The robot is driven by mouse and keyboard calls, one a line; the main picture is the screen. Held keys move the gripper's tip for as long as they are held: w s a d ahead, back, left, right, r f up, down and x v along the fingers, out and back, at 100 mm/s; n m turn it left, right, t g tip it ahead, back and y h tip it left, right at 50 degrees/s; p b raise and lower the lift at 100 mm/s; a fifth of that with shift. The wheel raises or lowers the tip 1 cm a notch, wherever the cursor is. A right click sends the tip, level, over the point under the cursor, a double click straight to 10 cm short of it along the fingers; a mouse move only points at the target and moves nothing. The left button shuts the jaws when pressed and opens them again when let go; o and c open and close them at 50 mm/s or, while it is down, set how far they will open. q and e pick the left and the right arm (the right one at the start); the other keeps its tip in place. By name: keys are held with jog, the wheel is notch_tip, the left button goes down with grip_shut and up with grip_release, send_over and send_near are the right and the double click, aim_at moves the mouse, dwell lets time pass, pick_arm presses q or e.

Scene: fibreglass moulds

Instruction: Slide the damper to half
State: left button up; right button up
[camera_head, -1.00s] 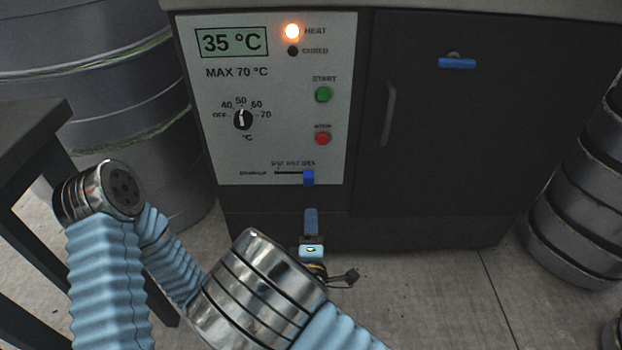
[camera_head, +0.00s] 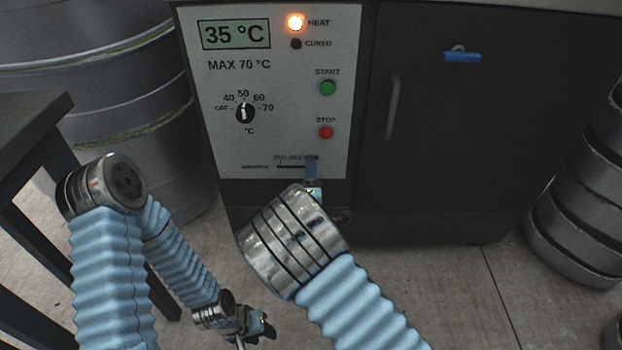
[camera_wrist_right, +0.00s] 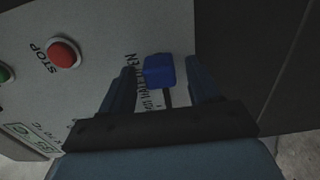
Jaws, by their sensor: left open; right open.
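The damper is a blue knob (camera_wrist_right: 158,70) on a dark slot in the white control panel (camera_head: 225,150). In the right wrist view it sits at the slot's OPEN end. My right gripper (camera_head: 311,170) is open, with one finger on either side of the knob and gaps showing between. In the head view this gripper hides the knob; part of the slot (camera_head: 290,166) shows to its left. My left gripper (camera_head: 262,328) is open and empty, low over the floor, away from the panel.
The panel carries a lit HEAT lamp (camera_head: 295,22), a dial (camera_head: 245,113), a green START button (camera_head: 327,88) and a red STOP button (camera_head: 326,132). A dark door (camera_head: 460,140) is to the right. A dark table (camera_head: 40,120) stands at the left.

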grip_shut()
jog(key=shift+a, duration=2)
grip_release()
jog(key=shift+s, duration=0.1)
jog(key=s, duration=1.3)
jog(key=shift+s, duration=0.3)
